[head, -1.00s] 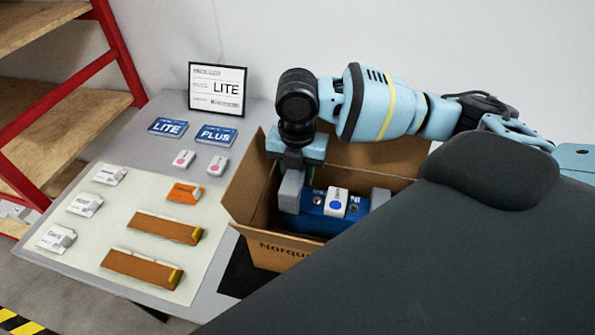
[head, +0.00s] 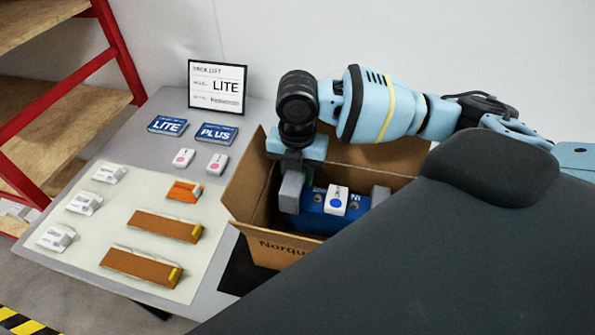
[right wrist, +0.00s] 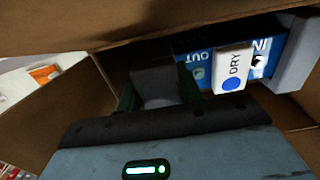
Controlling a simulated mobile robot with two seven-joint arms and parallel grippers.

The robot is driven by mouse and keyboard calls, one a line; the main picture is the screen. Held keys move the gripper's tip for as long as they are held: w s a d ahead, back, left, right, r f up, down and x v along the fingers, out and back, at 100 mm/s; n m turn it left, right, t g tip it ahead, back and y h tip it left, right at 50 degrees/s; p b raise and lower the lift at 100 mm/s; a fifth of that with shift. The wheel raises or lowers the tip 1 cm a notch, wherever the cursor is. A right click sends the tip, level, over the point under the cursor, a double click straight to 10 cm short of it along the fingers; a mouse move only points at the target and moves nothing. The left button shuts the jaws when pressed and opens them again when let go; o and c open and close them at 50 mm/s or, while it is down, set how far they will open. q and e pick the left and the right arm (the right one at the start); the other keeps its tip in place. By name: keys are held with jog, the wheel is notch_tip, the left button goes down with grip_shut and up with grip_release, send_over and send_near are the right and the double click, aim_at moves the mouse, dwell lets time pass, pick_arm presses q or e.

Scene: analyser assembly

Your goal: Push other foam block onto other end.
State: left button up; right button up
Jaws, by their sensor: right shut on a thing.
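A blue analyser (head: 318,215) with white lettering lies in the open cardboard box (head: 285,251); it also shows in the right wrist view (right wrist: 199,72). A white DRY packet (head: 336,200) with a blue dot sits on top of it. One grey foam block (head: 291,192) is at the analyser's left end, held by my right gripper (head: 299,166). In the right wrist view that block (right wrist: 155,82) is between the green fingers. Whether the held block is fully seated I cannot tell. My left gripper is not in view.
On the grey table (head: 150,150), left of the box, a pale mat (head: 120,220) holds two brown bars (head: 165,225), an orange packet (head: 184,191) and several white packets.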

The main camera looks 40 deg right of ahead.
jog(key=shift+s+f, duration=0.1)
jog(key=shift+f, duration=0.1)
jog(key=o, duration=1)
jog(key=shift+o, duration=0.2)
jog(key=shift+f, duration=0.1)
jog(key=shift+r+p, duration=1.3)
jog(key=shift+r, duration=1.25)
jog(key=shift+r+p, duration=0.3)
jog(key=shift+r, duration=0.9)
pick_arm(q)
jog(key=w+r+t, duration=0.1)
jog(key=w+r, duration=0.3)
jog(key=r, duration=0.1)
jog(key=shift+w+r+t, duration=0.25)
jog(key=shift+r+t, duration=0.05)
